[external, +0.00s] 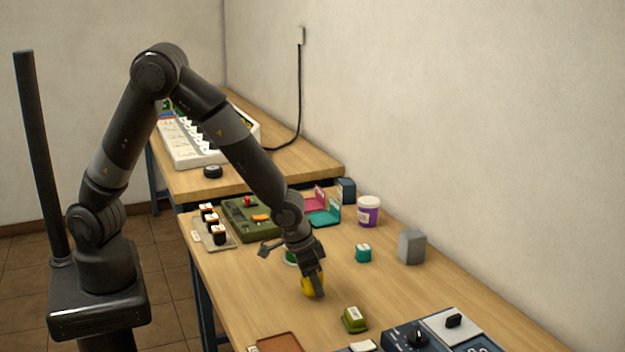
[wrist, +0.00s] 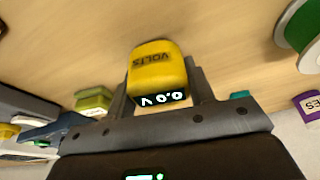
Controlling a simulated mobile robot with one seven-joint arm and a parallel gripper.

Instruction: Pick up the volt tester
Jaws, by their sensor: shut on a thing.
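The volt tester (wrist: 155,68) is a yellow block with the word VOLTS and a dark display reading 0.0 V. It sits between the two fingers of my gripper (wrist: 160,88) in the wrist view, upside down in that picture. In the external view my gripper (external: 314,287) points down at the middle of the near table, shut on the yellow volt tester (external: 307,285), which is partly hidden by the fingers. I cannot tell whether the tester touches the tabletop or is slightly above it.
An olive block (external: 354,319) stands just in front to the right. A green spool (wrist: 300,38) is close by. A blue panel (external: 440,335) fills the near right.

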